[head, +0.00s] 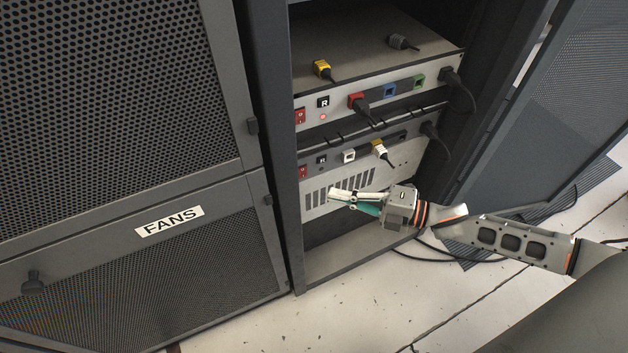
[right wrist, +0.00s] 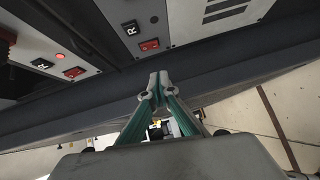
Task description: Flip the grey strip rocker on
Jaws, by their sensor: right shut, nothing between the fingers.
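The grey strip (head: 333,158) runs across the lower rack unit. Its red rocker (head: 303,171) sits at the strip's left end, below a small black R button (head: 321,160). The rocker also shows in the right wrist view (right wrist: 150,44), next to its R button (right wrist: 129,29). Which way it is tipped is too small to tell. My right gripper (head: 332,194) is shut and empty, in front of the vented panel, below and right of the rocker. In the right wrist view its closed fingertips (right wrist: 157,78) are apart from the rocker. My left gripper is not in view.
The upper unit has another red rocker (head: 300,116), with a lit red lamp (head: 323,117) beside it. The rack's left post (head: 284,180) and the FANS cabinet (head: 170,221) stand left.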

